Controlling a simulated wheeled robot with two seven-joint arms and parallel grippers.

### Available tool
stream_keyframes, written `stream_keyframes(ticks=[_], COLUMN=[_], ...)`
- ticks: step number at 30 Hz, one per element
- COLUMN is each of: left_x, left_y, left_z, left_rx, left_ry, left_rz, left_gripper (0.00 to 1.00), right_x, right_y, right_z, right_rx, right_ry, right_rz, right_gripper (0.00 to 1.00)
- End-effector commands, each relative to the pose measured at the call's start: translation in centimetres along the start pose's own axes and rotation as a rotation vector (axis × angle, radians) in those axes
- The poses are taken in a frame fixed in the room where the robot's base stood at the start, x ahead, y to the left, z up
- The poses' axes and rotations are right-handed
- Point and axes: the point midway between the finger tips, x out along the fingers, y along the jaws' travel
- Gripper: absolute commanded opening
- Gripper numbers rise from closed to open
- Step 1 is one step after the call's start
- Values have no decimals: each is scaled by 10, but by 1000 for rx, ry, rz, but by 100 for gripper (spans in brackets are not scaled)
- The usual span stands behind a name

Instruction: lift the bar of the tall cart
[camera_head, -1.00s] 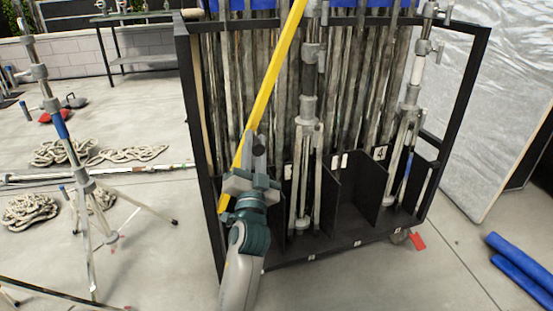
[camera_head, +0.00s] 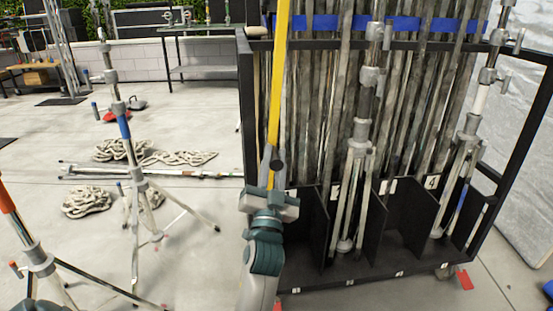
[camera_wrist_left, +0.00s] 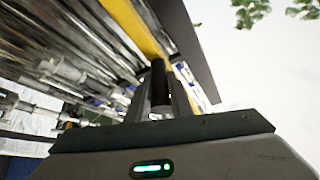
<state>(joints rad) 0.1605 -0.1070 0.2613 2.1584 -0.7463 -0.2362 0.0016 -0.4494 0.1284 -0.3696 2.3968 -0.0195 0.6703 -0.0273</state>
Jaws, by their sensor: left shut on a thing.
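The tall cart (camera_head: 247,110) is a black frame with numbered lower compartments, holding many upright metal poles. A long yellow bar (camera_head: 281,75) stands nearly upright at the cart's left front, its top beyond the picture. My left gripper (camera_head: 273,170) is shut on the yellow bar near its lower part, in front of the cart's left compartments. In the left wrist view the yellow bar (camera_wrist_left: 135,27) runs up and away from the dark fingers (camera_wrist_left: 160,85). The bar's lower end is hidden behind my gripper and arm. My right gripper is not in view.
Metal stands (camera_head: 357,140) occupy the cart's compartments. A tripod stand (camera_head: 130,150) and rope coils (camera_head: 88,201) are on the floor at left, with long poles (camera_head: 150,172) lying behind. A red wheel brake (camera_head: 464,279) sticks out at the cart's lower right.

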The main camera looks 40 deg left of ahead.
Motion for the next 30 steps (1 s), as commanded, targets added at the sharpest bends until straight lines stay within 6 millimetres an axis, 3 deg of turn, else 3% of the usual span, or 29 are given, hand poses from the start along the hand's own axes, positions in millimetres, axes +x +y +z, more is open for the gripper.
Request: stream_keyframes(ticks=[2,3,5,6,21,30], left_x=[0,0,0,0,0,3], left_y=[0,0,0,0,2,24], left_z=[0,0,0,0,0,-5], left_rx=[2,2,2,2,0,-3], left_ry=[0,0,0,0,0,-1], left_rz=[-1,-1,-1,-1,0,0], left_gripper=[0,22,36,38,38,38], right_x=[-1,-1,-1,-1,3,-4], right_y=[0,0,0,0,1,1], right_z=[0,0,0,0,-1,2], right_rx=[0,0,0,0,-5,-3], right_ry=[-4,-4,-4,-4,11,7], right_rz=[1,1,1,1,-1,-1], right_gripper=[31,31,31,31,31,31])
